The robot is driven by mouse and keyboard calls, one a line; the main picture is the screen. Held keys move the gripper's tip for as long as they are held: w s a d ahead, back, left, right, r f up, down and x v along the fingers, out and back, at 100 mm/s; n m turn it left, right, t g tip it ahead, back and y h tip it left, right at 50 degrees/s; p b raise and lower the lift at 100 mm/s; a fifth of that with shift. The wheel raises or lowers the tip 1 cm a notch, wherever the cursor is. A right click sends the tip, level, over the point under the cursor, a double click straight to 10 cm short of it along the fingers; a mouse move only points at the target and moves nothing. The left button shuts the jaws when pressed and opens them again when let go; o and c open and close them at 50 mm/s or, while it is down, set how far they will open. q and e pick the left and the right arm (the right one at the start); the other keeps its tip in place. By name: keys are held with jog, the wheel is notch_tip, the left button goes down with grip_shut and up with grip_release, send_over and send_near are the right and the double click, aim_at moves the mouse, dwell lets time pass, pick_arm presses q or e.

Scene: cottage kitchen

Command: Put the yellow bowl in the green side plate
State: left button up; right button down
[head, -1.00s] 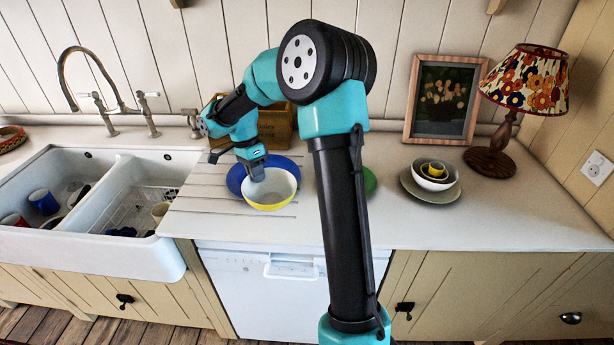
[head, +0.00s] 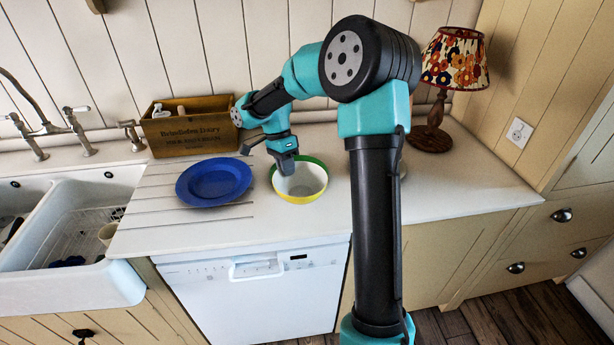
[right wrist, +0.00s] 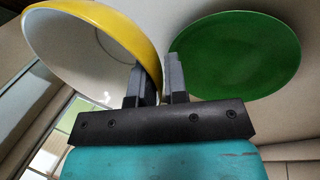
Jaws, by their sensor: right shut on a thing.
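The yellow bowl (head: 303,192), white inside, is held by its rim in my right gripper (head: 287,166). In the right wrist view the bowl (right wrist: 110,22) is at the upper left, its wall between the two fingers (right wrist: 157,82). The green side plate (head: 316,160) shows only as a rim behind the bowl in the head view, mostly hidden by it. In the right wrist view the green side plate (right wrist: 238,55) lies to the right of the bowl, empty, with a gap between them. The bowl's height over it is hard to tell. My left gripper is not in view.
A blue plate (head: 213,183) lies left of the bowl on the counter. A wooden crate (head: 185,128) stands behind it. A sink (head: 118,176) is at the left and a lamp (head: 436,113) at the back right. The right counter (head: 470,185) is largely clear.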

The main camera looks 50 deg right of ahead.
send_over(297, 158)
jog(key=a, duration=0.5)
jog(key=shift+w+d+f, duration=0.15)
jog(key=shift+d+f, duration=0.05)
jog(key=shift+f, duration=0.5)
jog(key=shift+w+d+f, duration=0.15)
jog(key=shift+f, duration=1.6)
jog(key=shift+f, duration=0.35)
jog(key=c, duration=1.1)
grip_release()
jog(key=shift+c, duration=0.2)
